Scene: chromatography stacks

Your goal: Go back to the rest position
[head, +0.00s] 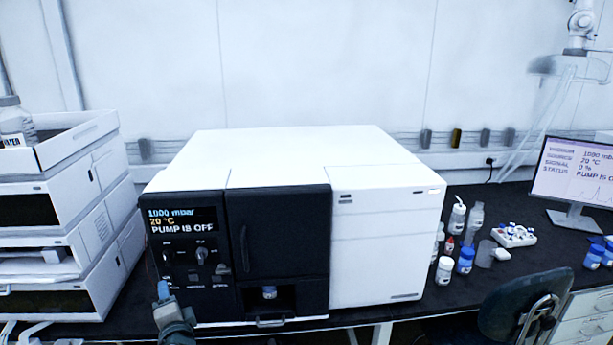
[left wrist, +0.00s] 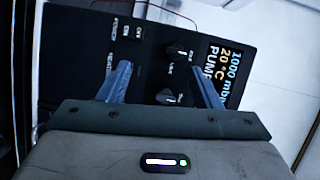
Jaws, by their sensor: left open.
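My left gripper (head: 163,288) is at the lower left of the head view, in front of the dark control panel (head: 182,262) of the white instrument (head: 285,155). In the left wrist view the gripper (left wrist: 161,78) is open, its two blue-grey fingers apart with nothing between them. Two knobs (left wrist: 178,52) show between and beyond the fingers. The panel display (head: 182,220) reads 1000 mbar, 20 °C and PUMP IS OFF. I cannot tell whether the fingers touch the panel. My right gripper is not in view.
A stack of white modules (head: 105,235) stands left of the instrument. A small vial (head: 269,292) sits in its lower bay. Several bottles, a white vial rack (head: 513,235) and a monitor (head: 574,180) stand on the dark bench to the right. A chair (head: 525,305) is at the front right.

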